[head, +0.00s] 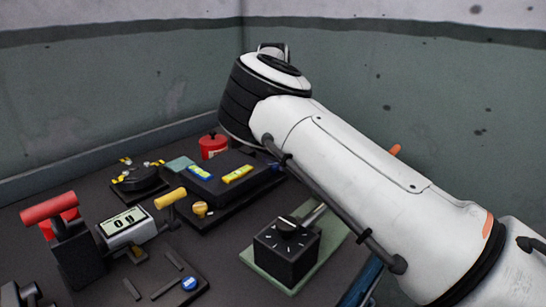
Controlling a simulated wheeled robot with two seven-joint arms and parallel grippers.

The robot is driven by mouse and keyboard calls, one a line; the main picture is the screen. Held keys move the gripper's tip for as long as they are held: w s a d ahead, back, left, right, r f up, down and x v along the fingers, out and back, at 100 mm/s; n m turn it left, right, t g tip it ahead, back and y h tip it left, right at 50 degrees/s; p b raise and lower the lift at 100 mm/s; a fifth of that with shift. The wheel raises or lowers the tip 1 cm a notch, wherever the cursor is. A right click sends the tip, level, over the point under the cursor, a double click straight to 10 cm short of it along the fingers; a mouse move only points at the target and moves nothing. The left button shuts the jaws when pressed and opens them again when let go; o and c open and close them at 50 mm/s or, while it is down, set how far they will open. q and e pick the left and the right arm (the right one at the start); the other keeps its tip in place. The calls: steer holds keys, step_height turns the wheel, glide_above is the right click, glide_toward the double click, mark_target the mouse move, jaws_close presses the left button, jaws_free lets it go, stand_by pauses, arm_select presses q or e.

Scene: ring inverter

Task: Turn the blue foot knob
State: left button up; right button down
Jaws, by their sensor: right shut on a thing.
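A dark levelling plate (220,187) carries a blue vial (200,173) and a yellow vial (238,174). A red foot knob (212,146) is at its back and a yellow foot knob (200,208) at its front. The blue foot knob (276,168) shows only as a small blue patch at the plate's right end. My right arm comes from the lower right, and its black wrist is over this end. My right gripper is shut on the blue foot knob; its fingers are mostly hidden behind the wrist. I do not make out my left gripper.
A black dial box (287,255) stands on a green plate, close under my right arm. At left are a red-handled lever (48,207), a counter (125,226) with a yellow handle, and a blue button (189,284). Grey walls close off the back.

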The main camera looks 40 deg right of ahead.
stand_by(0.4)
steer(key=c, duration=1.5)
jaws_free()
steer(key=shift+a+r, duration=0.1)
step_height(320, 180, up, 8)
steer(key=p, duration=0.6)
steer(key=shift+f, duration=0.25)
steer(key=shift+s+d+r, duration=0.1)
steer(key=shift+d+r, duration=0.1)
